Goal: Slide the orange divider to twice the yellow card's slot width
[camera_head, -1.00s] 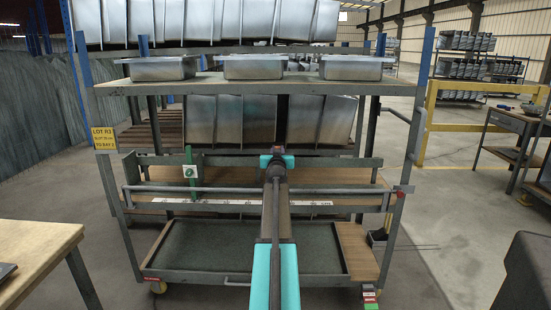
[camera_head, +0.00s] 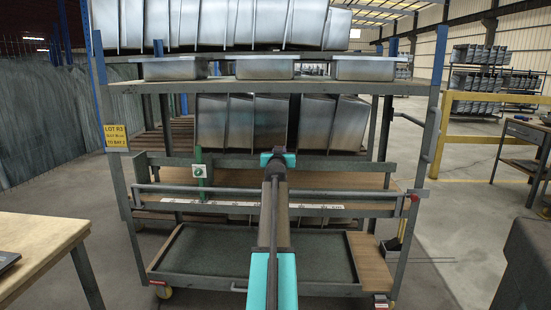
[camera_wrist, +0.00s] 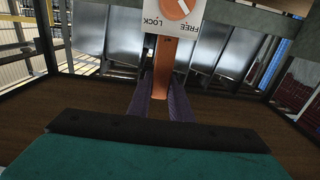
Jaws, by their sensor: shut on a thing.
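The orange divider (camera_wrist: 163,62) stands upright in the wrist view, below a white plate marked LOCK and FREE with an orange knob (camera_wrist: 180,7). The knob's pale mark slants toward the FREE side. My gripper (camera_wrist: 160,97) is shut on the divider's lower part. In the head view my gripper (camera_head: 277,156) is at the middle shelf, and my arm hides the divider. The yellow card (camera_head: 116,137) hangs on the left post; it reads LOT R3, a slot width in cm too small to read surely, and TO BAY 2.
A green divider (camera_head: 199,180) with a white plate stands left of my gripper on the same shelf. A grey bar (camera_head: 335,192) and white scale strip (camera_head: 315,207) run along the front. Metal bins (camera_head: 265,68) sit above. A wooden table (camera_head: 35,245) is at left.

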